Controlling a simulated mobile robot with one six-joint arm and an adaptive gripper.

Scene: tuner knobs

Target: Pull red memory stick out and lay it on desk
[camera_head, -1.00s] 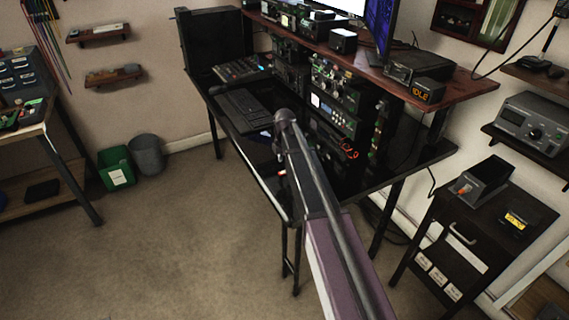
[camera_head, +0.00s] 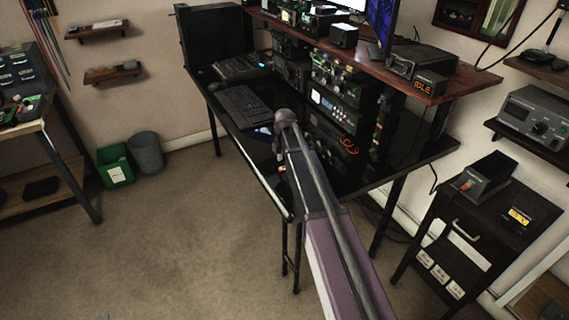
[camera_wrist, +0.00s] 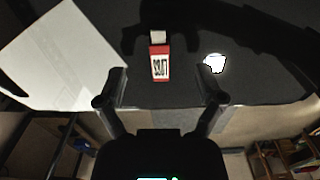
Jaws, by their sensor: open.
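The red memory stick (camera_wrist: 159,65) shows in the wrist view with a white label and a pale end piece (camera_wrist: 158,37) at its far end. It is over the black desk (camera_wrist: 255,88), near the front edge. I cannot tell whether its far end sits in anything, as the area around it is dark. My gripper (camera_wrist: 161,75) is open and empty, with one finger on each side of the stick's near end and clear gaps to both. In the head view my arm reaches over the black desk (camera_head: 390,172), and the stick cannot be made out surely.
A pale flat sheet or panel (camera_wrist: 65,65) lies left of the stick, and a bright white spot (camera_wrist: 214,62) shows to its right. A drawer cabinet (camera_head: 465,235) stands at right.

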